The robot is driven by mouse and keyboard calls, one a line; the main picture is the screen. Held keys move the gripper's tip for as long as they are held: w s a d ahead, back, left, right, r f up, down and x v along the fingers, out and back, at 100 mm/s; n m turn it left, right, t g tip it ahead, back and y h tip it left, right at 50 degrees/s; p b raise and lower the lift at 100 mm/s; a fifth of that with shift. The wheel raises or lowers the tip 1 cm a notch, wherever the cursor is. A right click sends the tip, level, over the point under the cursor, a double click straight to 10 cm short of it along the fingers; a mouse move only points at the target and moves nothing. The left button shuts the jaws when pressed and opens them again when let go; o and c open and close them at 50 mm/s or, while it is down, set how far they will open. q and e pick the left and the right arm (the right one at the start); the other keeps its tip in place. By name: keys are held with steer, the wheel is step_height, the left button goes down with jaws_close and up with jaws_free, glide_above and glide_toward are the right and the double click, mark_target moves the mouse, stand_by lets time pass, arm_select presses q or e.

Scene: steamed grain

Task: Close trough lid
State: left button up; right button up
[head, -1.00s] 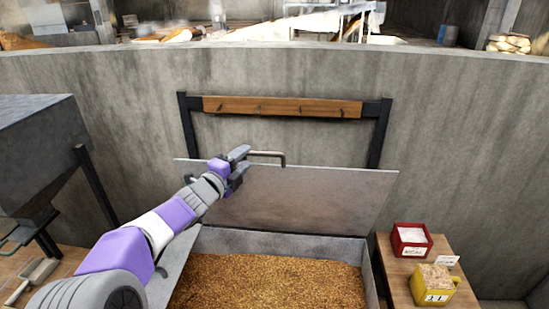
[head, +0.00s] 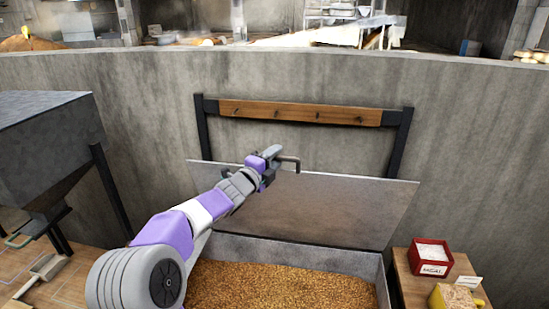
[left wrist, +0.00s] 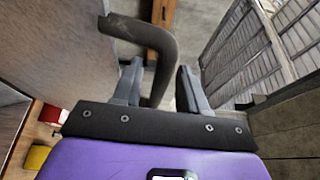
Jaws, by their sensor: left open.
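The trough (head: 330,252) is an open metal box filled with brown grain (head: 280,287) at the bottom of the head view. Its grey lid (head: 325,210) stands raised and tilted at the trough's back edge. A bent handle (head: 289,161) sticks up at the lid's top edge. My left gripper (head: 270,160) is open at the handle's left part. My right gripper does not show.
A wooden rail with hooks (head: 300,113) stands behind the lid against a curved concrete wall. A grey hopper (head: 45,135) is at the left. At the right, a small wooden table holds a red box (head: 430,258) and a yellow box (head: 457,297).

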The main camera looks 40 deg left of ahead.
arm_select(q)
steer(key=shift+w, duration=0.1)
jaws_close()
stand_by(0.4)
